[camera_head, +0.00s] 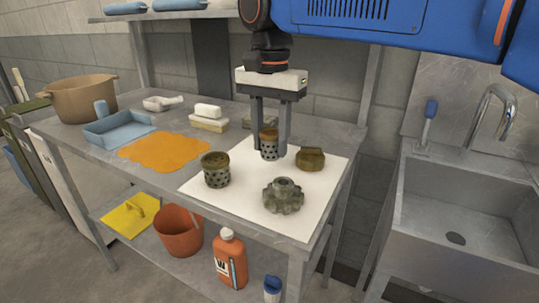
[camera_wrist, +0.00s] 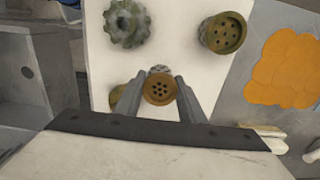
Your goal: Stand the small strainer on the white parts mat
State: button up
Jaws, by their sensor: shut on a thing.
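My gripper (camera_head: 270,150) points straight down over the far part of the white parts mat (camera_head: 235,208). It is shut on the small strainer (camera_head: 269,148), a perforated grey cylinder with a brown-yellow top rim. In the wrist view the small strainer (camera_wrist: 159,90) sits upright between the fingertips (camera_wrist: 160,92), its holed top facing the camera. I cannot tell whether its base touches the mat. A larger dirty strainer (camera_head: 216,170) stands at the mat's left. A grimy gear (camera_head: 283,195) lies at the front, and a brass-brown nut-like part (camera_head: 310,158) at the right.
An orange cloth (camera_head: 165,151), a blue tray (camera_head: 118,127), a brown pot (camera_head: 83,97) and stacked sponges (camera_head: 208,118) lie left on the bench. A sink (camera_head: 470,210) stands right. Bare mat shows between the parts.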

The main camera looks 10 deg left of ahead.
aim_at(271, 156)
jog(key=shift+f, duration=2)
jog(key=o, duration=1.1)
jog(key=shift+f, duration=0.1)
notch_tip(271, 156, up, 12)
jog(key=shift+r, duration=0.15)
